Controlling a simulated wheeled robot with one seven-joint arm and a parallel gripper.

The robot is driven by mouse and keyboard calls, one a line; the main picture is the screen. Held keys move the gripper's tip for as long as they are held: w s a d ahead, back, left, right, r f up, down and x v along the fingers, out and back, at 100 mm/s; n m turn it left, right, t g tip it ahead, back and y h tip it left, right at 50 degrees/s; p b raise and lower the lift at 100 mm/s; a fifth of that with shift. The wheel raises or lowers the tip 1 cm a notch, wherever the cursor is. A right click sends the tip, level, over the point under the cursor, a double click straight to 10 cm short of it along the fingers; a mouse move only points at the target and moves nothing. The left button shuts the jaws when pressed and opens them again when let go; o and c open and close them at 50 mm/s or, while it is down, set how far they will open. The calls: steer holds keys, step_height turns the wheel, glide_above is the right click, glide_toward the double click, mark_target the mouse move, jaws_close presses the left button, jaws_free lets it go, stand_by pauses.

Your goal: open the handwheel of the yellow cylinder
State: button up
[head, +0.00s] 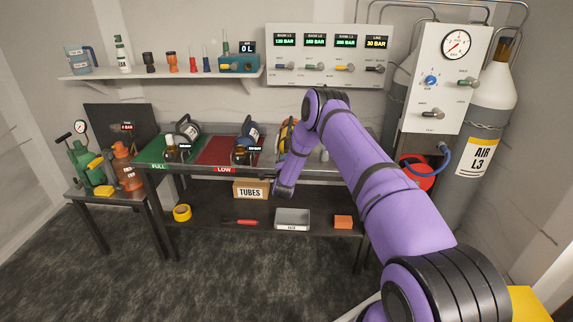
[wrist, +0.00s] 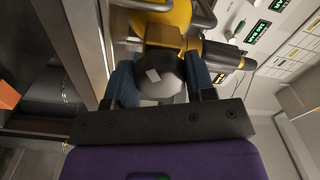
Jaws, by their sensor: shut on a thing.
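The yellow cylinder (head: 284,136) lies on the bench behind my arm, which hides most of it in the head view. In the wrist view its yellow body (wrist: 178,14) is at the top, with a brass-coloured valve (wrist: 163,37) in front. The dark handwheel (wrist: 166,76) is on the valve's near side, with a pale mark on its face. My gripper (wrist: 161,80) has one blue-grey finger on each side of the handwheel and is shut on it. The gripper's fingers cannot be made out in the head view.
A gauge panel (head: 329,55) is on the wall behind. A tall AIR L3 cylinder (head: 490,95) stands at right. A TUBES box (head: 250,190) is on the lower shelf.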

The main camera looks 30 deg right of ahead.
steer(key=n, duration=0.3)
steer(key=shift+n, duration=0.4)
steer(key=n, duration=0.4)
steer(key=shift+f+n, duration=0.1)
steer(key=shift+n, duration=0.2)
steer(key=n, duration=0.4)
steer(key=shift+s, duration=0.1)
steer(key=n, duration=0.4)
steer(key=shift+d+f, duration=0.1)
steer(key=n, duration=0.6)
steer(key=shift+s, duration=0.1)
steer(key=n, duration=0.7)
steer(key=shift+d, duration=0.2)
steer(key=o, duration=0.9)
steer(key=shift+o, duration=0.2)
